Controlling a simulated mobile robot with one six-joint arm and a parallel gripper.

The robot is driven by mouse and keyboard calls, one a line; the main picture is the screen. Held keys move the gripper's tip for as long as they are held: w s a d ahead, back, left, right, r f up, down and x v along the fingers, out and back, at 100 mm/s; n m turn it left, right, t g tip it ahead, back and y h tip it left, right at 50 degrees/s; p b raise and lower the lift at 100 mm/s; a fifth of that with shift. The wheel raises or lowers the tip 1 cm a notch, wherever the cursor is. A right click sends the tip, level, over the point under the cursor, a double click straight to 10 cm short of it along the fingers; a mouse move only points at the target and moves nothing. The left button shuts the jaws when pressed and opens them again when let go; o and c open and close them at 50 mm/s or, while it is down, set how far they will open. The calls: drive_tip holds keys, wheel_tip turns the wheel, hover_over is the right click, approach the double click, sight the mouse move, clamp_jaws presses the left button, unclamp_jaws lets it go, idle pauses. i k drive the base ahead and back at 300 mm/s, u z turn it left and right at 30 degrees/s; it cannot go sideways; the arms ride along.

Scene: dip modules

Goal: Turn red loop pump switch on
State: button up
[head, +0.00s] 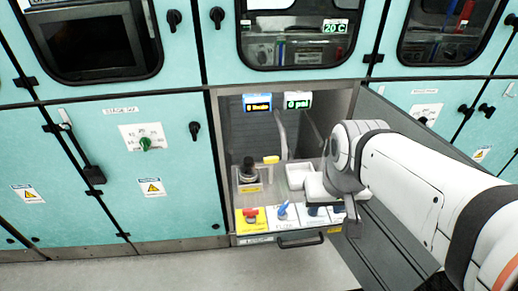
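A pulled-out unit in the open cabinet bay has a front control panel (268,226). On it are a red button on a yellow plate (250,216), a blue knob on a white plate (283,211), and a dark knob (315,211) close to my gripper. The labels are too small to read, so I cannot tell which control is the red loop pump switch. My gripper (351,227) points down at the right end of this panel and hides part of it. I cannot tell whether it touches a control, or whether its fingers are apart.
A black-topped fitting (248,171) and a white tray (299,174) sit behind the panel. A blue display (257,102) and a green display (298,100) hang above. An open grey door (400,120) stands at the right. The floor in front (220,272) is clear.

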sight(250, 212)
drive_tip(key=z, duration=1)
drive_tip(key=k, duration=1.75)
drive_tip(key=u, duration=1)
drive_tip(key=i, duration=1.5)
drive_tip(key=u, duration=0.1)
